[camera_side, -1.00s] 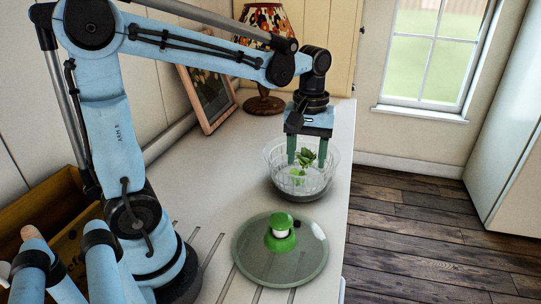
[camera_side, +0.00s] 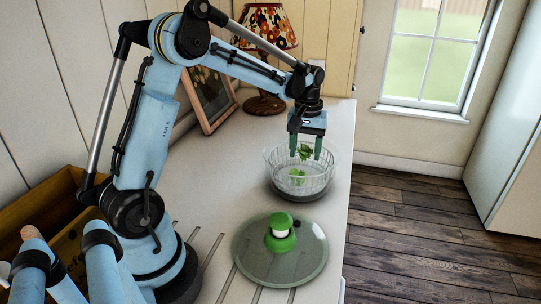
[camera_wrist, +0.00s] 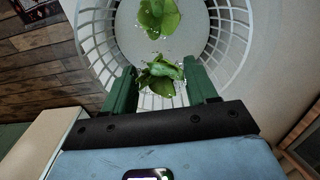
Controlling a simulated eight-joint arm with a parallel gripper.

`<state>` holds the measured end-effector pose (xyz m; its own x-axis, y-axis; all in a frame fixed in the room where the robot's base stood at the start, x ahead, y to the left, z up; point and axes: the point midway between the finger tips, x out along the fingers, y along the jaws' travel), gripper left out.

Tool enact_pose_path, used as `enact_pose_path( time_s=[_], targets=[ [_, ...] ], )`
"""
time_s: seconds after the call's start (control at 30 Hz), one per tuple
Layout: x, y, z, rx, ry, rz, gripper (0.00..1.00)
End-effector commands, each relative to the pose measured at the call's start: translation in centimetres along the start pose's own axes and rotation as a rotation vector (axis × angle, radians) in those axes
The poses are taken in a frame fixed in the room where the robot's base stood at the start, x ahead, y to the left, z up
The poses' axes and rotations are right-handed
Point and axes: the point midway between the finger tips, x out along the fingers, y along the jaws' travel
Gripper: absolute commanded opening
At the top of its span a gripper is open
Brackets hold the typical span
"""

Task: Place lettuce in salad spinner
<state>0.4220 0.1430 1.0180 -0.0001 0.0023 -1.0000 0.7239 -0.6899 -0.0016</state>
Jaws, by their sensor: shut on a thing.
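The salad spinner (camera_side: 329,182) is a clear bowl with a slotted basket, standing on the counter near its right edge. My gripper (camera_side: 305,152) is above the bowl's opening, fingers pointing down. It is shut on a leafy green lettuce piece (camera_side: 305,153), which also shows between the green fingers in the wrist view (camera_wrist: 161,74). Another lettuce piece (camera_side: 297,177) lies in the basket; the wrist view shows it on the basket floor (camera_wrist: 158,18). The spinner lid (camera_side: 308,252), clear with a green knob, lies on the counter in front of the bowl.
A lamp (camera_side: 266,60) and a framed picture (camera_side: 208,98) stand at the back of the counter (camera_side: 225,170) along the wall. A wooden crate (camera_side: 45,215) sits at the left. The counter's right edge drops to a wood floor (camera_side: 420,235).

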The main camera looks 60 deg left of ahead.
Motion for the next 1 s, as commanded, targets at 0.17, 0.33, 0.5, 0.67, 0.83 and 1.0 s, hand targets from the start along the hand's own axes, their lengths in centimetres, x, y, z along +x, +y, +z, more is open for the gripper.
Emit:
enact_pose_path(
  time_s=[0.17, 0.33, 0.5, 0.67, 0.83, 1.0],
  targets=[
    [0.9, -0.7, -1.1, 0.000, 0.000, 0.000, 0.48],
    [2.9, -0.7, -1.1, 0.001, 0.000, 0.000, 0.48],
    [4.7, -0.7, -1.1, 0.001, 0.000, 0.000, 0.48],
    [4.8, -0.7, -1.0, 0.001, 0.000, 0.000, 0.48],
    [4.9, -0.7, -1.0, 0.000, 0.000, 0.000, 0.48],
    [5.1, -0.7, -1.0, 0.000, 0.000, 0.000, 0.68]
  ],
)
